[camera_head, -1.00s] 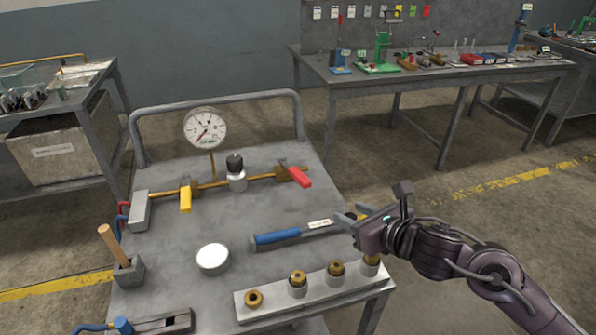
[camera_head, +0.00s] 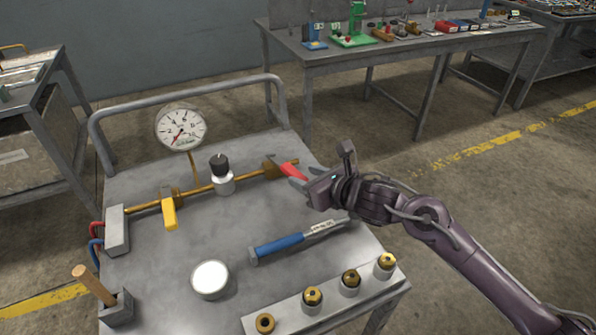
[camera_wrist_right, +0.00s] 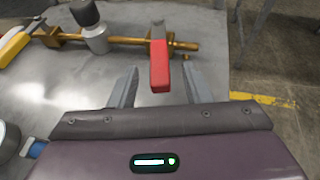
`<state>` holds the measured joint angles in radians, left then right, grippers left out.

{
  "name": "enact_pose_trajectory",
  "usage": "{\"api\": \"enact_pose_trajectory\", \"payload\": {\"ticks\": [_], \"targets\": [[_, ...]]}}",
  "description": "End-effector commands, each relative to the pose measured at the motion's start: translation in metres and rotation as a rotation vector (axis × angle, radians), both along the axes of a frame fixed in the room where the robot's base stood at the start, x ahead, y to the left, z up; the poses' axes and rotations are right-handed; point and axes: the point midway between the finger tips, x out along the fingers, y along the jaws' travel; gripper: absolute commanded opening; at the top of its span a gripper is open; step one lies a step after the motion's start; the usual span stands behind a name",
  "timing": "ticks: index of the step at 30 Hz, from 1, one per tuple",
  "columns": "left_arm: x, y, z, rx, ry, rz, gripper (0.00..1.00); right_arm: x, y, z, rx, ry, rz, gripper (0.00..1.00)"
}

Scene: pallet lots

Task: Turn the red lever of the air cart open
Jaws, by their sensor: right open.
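The red lever (camera_head: 291,170) sits at the right end of the brass pipe (camera_head: 200,189) on the grey cart top. It points from its brass valve toward the front right, at an angle to the pipe. My right gripper (camera_head: 297,179) is open at the lever. In the right wrist view the lever (camera_wrist_right: 159,68) shows between the two spread fingers (camera_wrist_right: 158,88), with a gap on each side. A yellow lever (camera_head: 169,213) is further left on the same pipe. A round pressure gauge (camera_head: 181,127) stands behind the pipe. My left gripper is out of view.
A blue-handled torque wrench (camera_head: 280,244) lies in front of the lever. A white round tin (camera_head: 210,279), a block with brass fittings (camera_head: 330,305) and a wooden-handled tool (camera_head: 95,286) are nearer. The cart's rail (camera_head: 190,93) runs along the back.

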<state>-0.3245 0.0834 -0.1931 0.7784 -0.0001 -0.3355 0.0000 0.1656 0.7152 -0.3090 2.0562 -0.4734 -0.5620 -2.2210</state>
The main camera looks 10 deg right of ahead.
Motion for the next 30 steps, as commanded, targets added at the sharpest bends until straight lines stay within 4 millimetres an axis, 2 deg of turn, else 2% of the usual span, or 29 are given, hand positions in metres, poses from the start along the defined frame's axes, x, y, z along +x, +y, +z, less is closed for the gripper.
{"api": "enact_pose_trajectory", "payload": {"ticks": [3,7,17,26,27,30], "targets": [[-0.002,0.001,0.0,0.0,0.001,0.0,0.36,0.015,0.008,-0.005,0.004,0.0,-0.002,0.44],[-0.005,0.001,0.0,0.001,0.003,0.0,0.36,0.024,0.012,-0.01,0.001,0.0,0.0,0.44],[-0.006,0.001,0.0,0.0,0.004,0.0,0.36,0.026,0.014,-0.012,-0.001,0.0,0.0,0.42],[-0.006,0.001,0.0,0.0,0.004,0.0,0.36,0.026,0.013,-0.012,-0.001,0.0,0.0,0.03],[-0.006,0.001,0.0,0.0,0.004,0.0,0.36,0.026,0.013,-0.012,-0.001,0.0,0.0,0.0],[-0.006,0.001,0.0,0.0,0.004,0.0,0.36,0.026,0.013,-0.012,-0.001,0.0,0.0,0.0]]}}
